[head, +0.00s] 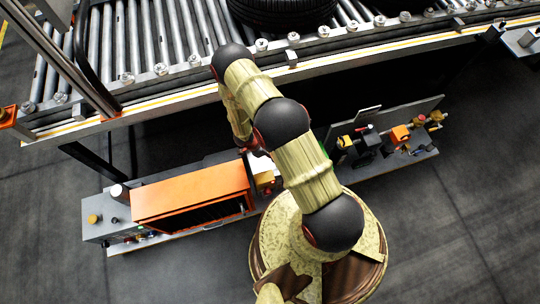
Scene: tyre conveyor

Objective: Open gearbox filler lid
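My arm reaches up from my round base and bends down at the conveyor's edge. My gripper (244,147) is at its lower end, largely hidden behind the arm links; its fingers cannot be made out. Below it is a low equipment bench with an orange-topped unit (193,194). A small yellow-tan part (266,181) sits at the unit's right end, close below my gripper and partly behind my arm. I cannot make out the gearbox filler lid or tell whether it is open. I cannot tell whether my gripper touches anything.
A roller conveyor (165,38) with a metal side rail spans the back, with a black tyre (284,10) on it. A panel with small valves and fittings (385,140) is right of my arm. A control end with knobs (107,222) is at left. Floor at right is clear.

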